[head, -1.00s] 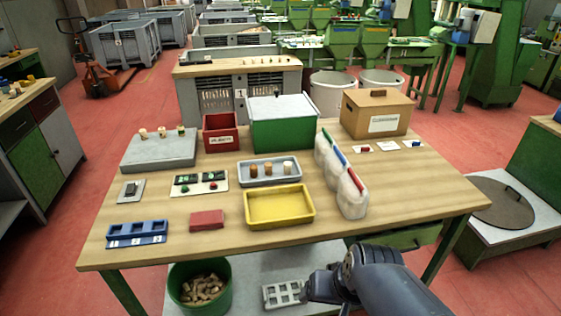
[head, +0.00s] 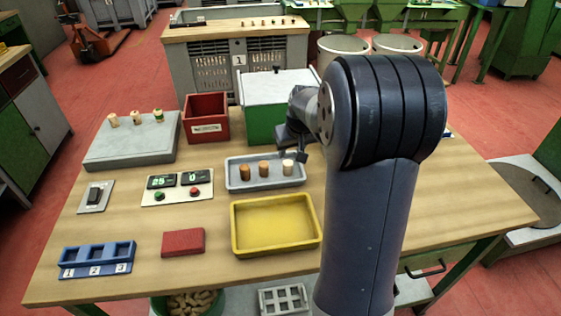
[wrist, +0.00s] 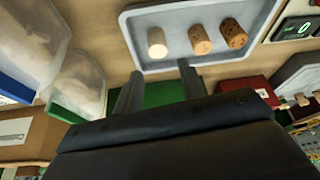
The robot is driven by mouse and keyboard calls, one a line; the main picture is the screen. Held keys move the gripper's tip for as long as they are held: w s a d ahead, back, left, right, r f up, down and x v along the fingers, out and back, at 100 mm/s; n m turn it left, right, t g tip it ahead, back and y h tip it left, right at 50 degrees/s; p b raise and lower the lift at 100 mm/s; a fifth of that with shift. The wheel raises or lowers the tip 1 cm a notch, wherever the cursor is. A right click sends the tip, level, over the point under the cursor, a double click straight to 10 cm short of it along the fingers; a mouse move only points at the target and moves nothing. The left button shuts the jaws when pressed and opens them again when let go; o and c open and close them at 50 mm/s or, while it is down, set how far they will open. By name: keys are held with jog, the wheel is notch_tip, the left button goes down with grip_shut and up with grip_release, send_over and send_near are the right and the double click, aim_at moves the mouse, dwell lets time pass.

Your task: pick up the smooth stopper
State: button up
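A grey tray (head: 232,186) holds three upright stoppers. In the head view the left stopper (head: 244,170) and the middle stopper (head: 264,169) are brown, and the right stopper (head: 288,167) is pale. In the wrist view the order is reversed: the pale stopper (wrist: 157,43) looks plain and smooth, the middle brown stopper (wrist: 200,39) has faint marks, and the third brown stopper (wrist: 233,34) is dark-speckled. My gripper (wrist: 160,84) is open and empty, its fingers apart just outside the tray's edge. In the head view my gripper (head: 292,149) is above the tray's back right.
A green box (head: 264,126) and a red bin (head: 206,127) stand behind the tray. A yellow tray (head: 236,246) lies in front. Clear bins (wrist: 83,82) show in the wrist view. A grey block (head: 130,152) with several stoppers stands back left.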

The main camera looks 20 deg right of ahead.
aim_at(288, 163)
jog(key=p+x, duration=0.1)
jog(key=x, duration=0.8)
jog(key=shift+d+f, duration=0.15)
jog(key=shift+f, duration=0.25)
jog(key=c, duration=0.7)
